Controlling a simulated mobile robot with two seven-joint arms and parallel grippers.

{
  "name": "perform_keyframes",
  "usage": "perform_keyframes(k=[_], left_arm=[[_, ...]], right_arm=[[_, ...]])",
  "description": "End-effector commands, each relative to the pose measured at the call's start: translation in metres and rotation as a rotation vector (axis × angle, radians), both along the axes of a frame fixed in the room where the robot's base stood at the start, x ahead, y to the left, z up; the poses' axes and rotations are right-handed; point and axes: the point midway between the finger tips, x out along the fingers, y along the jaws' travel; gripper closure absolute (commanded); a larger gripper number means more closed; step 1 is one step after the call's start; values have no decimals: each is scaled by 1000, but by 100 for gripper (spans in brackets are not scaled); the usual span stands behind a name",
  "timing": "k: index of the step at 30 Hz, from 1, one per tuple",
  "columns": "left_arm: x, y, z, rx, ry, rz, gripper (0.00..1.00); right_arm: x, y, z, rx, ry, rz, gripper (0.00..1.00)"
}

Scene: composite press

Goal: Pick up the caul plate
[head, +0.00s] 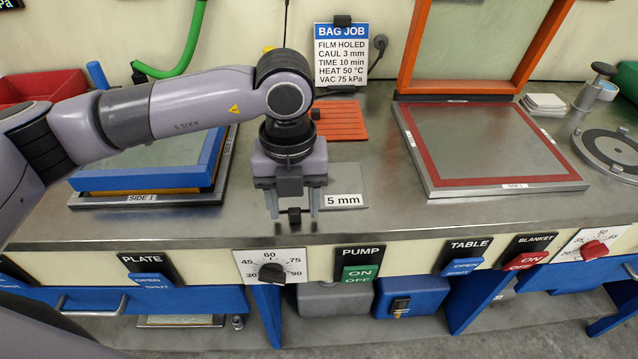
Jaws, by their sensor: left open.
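A clear greyish plate (348,180) with a "5 mm" label lies flat on the metal worktop, partly hidden behind my left gripper. My left gripper (293,213) points down at the plate's left side, near the worktop's front edge. Its two fingers are apart. A small dark block shows between the fingertips; I cannot tell what it belongs to. No plate labelled 3 mm is readable. My right gripper is not in view.
A card (341,54) reads "CAUL 3 mm". An orange slotted mat (345,122) lies behind the plate. A blue-framed unit (145,182) stands left, partly under my arm. A red-bordered table (500,183) with a raised orange frame (408,50) stands right. Controls line the front.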

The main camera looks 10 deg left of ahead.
Motion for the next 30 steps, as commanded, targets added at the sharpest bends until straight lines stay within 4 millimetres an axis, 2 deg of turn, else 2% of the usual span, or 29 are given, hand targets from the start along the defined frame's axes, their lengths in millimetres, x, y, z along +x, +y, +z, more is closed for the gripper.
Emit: perform_keyframes(k=[3, 8, 9, 13, 14, 24, 30], left_arm=[[0, 0, -7, -2, 0, 0, 49], [0, 0, -7, -2, 0, 0, 49], [0, 0, -7, -2, 0, 0, 52], [0, 0, -7, -2, 0, 0, 94], [0, 0, -7, -2, 0, 0, 100], [0, -1, -4, -4, -2, 0, 100], [1, -1, 11, -4, -4, 0, 100]], right_arm=[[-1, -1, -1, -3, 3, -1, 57], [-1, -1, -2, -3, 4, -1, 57], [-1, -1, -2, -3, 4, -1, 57], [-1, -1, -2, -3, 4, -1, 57], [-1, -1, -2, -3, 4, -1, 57], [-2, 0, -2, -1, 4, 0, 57], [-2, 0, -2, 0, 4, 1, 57]])
